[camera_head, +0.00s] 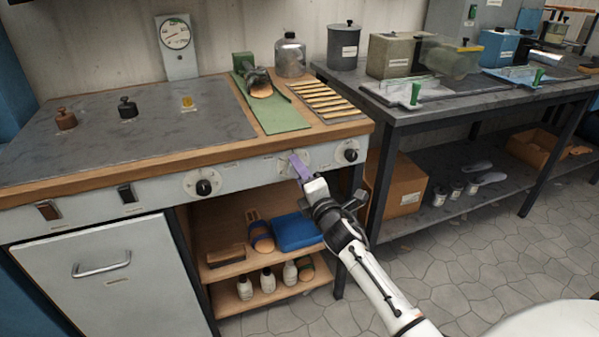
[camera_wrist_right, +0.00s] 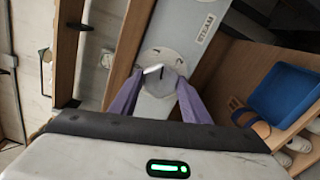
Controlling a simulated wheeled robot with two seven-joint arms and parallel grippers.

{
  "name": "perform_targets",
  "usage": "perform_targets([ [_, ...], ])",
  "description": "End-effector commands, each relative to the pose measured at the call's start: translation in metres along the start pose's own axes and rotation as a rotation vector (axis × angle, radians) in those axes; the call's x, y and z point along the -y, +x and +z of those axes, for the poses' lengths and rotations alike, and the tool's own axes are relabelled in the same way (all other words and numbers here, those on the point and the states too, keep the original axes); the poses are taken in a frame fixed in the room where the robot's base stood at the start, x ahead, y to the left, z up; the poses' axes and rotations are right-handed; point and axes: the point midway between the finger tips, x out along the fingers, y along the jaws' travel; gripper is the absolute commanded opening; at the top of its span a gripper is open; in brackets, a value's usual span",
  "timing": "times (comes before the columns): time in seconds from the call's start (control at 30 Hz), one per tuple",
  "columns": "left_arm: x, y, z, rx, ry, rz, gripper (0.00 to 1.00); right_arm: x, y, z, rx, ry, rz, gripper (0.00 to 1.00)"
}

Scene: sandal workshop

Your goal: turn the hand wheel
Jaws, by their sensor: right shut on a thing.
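A row of controls runs along the pale front panel (camera_head: 245,179) of the left bench. My right gripper (camera_head: 297,160), with purple fingers, is at the control between two black knobs, and its fingers and hand largely cover that control in the head view. In the right wrist view, the gripper (camera_wrist_right: 160,76) straddles a round pale plate (camera_wrist_right: 160,52) with a small light handle piece (camera_wrist_right: 153,69) between the fingertips. The jaws are shut on this control. Whether it is the hand wheel I cannot tell for sure. My left gripper is not in view.
Black knobs (camera_head: 204,187) (camera_head: 350,155) sit either side of the gripper. A dial gauge (camera_head: 176,36) stands at the back. A cardboard box (camera_head: 402,190) stands right of the bench; the floor (camera_head: 470,250) in front is clear.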

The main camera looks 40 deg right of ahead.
Motion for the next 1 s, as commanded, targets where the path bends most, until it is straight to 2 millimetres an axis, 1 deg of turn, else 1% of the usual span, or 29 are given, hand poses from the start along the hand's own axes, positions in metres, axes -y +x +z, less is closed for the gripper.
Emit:
perform_targets([
  [0.47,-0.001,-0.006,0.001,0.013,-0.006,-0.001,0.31,-0.001,0.0,0.001,0.001,0.456,0.0,0.2],
  [1.0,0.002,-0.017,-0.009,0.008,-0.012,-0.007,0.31,-0.001,0.0,0.001,0.002,0.968,0.0,0.2],
])
